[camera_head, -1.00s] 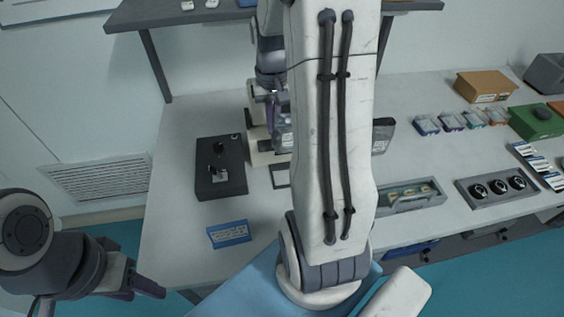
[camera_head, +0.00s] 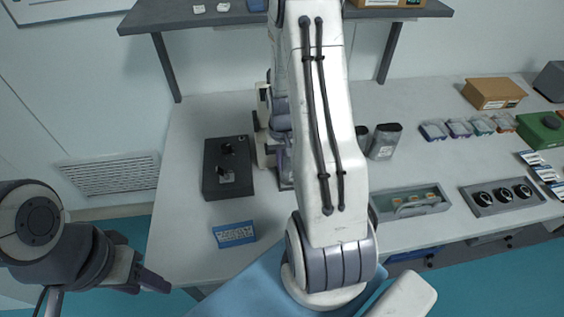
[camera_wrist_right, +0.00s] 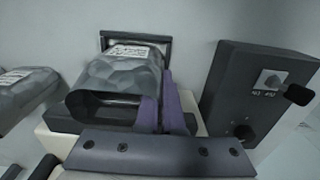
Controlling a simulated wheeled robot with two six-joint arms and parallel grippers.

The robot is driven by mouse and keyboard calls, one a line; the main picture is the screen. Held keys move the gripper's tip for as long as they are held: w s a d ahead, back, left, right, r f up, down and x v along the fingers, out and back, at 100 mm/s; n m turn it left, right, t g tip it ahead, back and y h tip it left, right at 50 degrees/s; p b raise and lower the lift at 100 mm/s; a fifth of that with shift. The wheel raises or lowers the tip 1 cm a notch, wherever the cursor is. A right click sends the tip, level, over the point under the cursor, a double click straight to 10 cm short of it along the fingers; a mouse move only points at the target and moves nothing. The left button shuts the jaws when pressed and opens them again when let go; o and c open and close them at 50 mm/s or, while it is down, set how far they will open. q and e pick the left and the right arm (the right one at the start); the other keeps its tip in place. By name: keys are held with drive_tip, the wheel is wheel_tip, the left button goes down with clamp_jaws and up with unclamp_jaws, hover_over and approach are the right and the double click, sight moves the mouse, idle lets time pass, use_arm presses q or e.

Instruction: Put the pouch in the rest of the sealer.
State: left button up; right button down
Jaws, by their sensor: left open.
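The silver-grey pouch (camera_wrist_right: 115,75) with a white label fills the middle of the right wrist view, its dark-rimmed end towards me. My right gripper (camera_wrist_right: 162,112) has its two purple fingers close together at the pouch's right edge, and they appear to pinch it. The pouch is over or on the cream and black sealer (camera_wrist_right: 55,142); contact with its rest is hard to tell. In the head view my right arm hides most of the sealer (camera_head: 262,105). My left gripper (camera_head: 150,282) is open and empty, off the table's front left corner.
A black box with knobs (camera_head: 226,168) stands left of the sealer. A blue labelled box (camera_head: 234,235) lies in front of it. More pouches (camera_head: 385,141) stand to the right of my arm. A grey tray (camera_head: 410,203) and a dial block (camera_head: 500,196) sit further right.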

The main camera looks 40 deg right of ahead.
drive_tip(key=c, duration=1)
unclamp_jaws()
drive_tip(key=shift+f, duration=0.1)
drive_tip(key=shift+c, duration=0.2)
drive_tip(key=shift+r, duration=0.2)
wheel_tip(320, 180, up, 12)
drive_tip(key=b, duration=0.2)
drive_tip(key=s+a+r+n, duration=0.1)
drive_tip(key=a+r+n, duration=0.15)
drive_tip(key=a, duration=0.65)
drive_tip(key=a+r+n, duration=0.1)
drive_tip(key=a+n, duration=0.2)
drive_tip(key=a, duration=0.6)
drive_tip(key=s+a+r+n+y, duration=0.1)
drive_tip(key=s+a+n, duration=0.7)
drive_tip(key=s+a, duration=0.5)
drive_tip(key=shift+s+r, duration=0.15)
drive_tip(key=shift+s, duration=0.95)
